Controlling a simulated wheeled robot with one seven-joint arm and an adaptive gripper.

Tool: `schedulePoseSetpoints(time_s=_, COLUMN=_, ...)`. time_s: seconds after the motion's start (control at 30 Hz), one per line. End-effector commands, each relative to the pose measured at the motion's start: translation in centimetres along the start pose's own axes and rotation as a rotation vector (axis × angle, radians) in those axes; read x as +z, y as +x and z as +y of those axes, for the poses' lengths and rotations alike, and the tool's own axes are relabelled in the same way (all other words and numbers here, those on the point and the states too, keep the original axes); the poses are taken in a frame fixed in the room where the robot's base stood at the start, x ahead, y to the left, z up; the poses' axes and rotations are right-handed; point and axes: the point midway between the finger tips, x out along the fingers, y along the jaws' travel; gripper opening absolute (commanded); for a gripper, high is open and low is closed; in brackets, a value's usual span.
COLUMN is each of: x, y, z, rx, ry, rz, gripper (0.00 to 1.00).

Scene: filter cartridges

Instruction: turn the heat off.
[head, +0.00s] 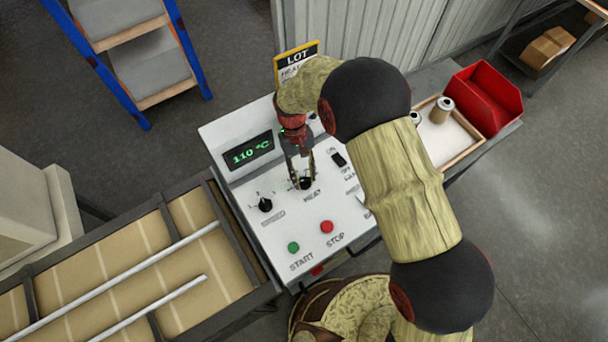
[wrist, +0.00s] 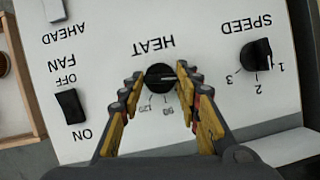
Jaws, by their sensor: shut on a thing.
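The black HEAT knob (head: 306,183) is on the white control panel (head: 237,195). My gripper (head: 301,178) reaches down onto it from above. In the wrist view the HEAT knob (wrist: 160,77) sits between my two fingertips (wrist: 160,74), which are shut on its sides. Its pale pointer line is partly visible; several scale marks, including 120, show beside it, and the others are hidden by the fingers.
The SPEED knob (head: 265,205) is left of the HEAT knob. A green START button (head: 293,247) and a red STOP button (head: 327,227) are at the panel's front. A black FAN switch (wrist: 70,106) is nearby. A red bin (head: 484,97) stands at right.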

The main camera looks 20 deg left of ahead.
Motion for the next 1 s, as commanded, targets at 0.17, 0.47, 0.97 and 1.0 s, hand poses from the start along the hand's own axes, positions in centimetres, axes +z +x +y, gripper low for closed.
schedulePoseSetpoints(time_s=0.17, x=0.00, y=0.10, z=-0.02, rx=0.012, ry=-0.027, rz=0.000, gripper=0.08)
schedulePoseSetpoints(time_s=0.47, x=0.02, y=0.12, z=-0.01, rx=0.014, ry=-0.034, rz=-0.001, gripper=0.08)
schedulePoseSetpoints(time_s=0.97, x=0.01, y=0.05, z=-0.02, rx=0.014, ry=-0.033, rz=0.000, gripper=0.52)
schedulePoseSetpoints(time_s=1.0, x=0.01, y=0.04, z=-0.02, rx=0.013, ry=-0.032, rz=0.000, gripper=0.52)
